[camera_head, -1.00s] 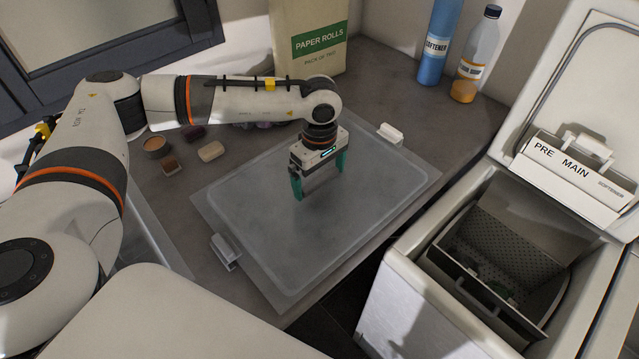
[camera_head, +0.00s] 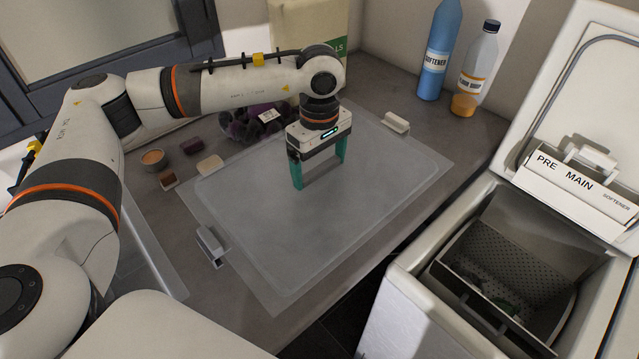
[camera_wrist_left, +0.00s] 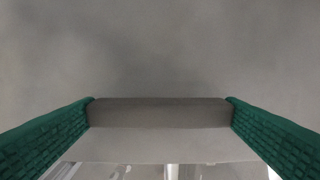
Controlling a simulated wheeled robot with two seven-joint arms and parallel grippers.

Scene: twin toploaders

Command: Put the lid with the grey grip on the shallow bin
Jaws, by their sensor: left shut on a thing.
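The lid (camera_head: 350,230) is a large translucent grey sheet with a white clip (camera_head: 211,245) at its left side and another (camera_head: 396,123) at its far right. My left gripper (camera_head: 320,173) points down over the lid's middle, its green fingers shut on the grey grip. In the left wrist view the grip (camera_wrist_left: 160,112) spans between both fingers. The lid appears held above the counter. A translucent bin (camera_head: 150,250) at the left is mostly hidden by my arm; I cannot tell its depth. My right gripper is out of view.
A cup (camera_head: 154,160), a brown block, and soap-like bars (camera_head: 210,165) lie behind the lid's left edge, beside a dark netted bag (camera_head: 250,122). A blue softener bottle (camera_head: 440,50) and a clear bottle (camera_head: 476,70) stand far right. An open toploader (camera_head: 500,270) is at right.

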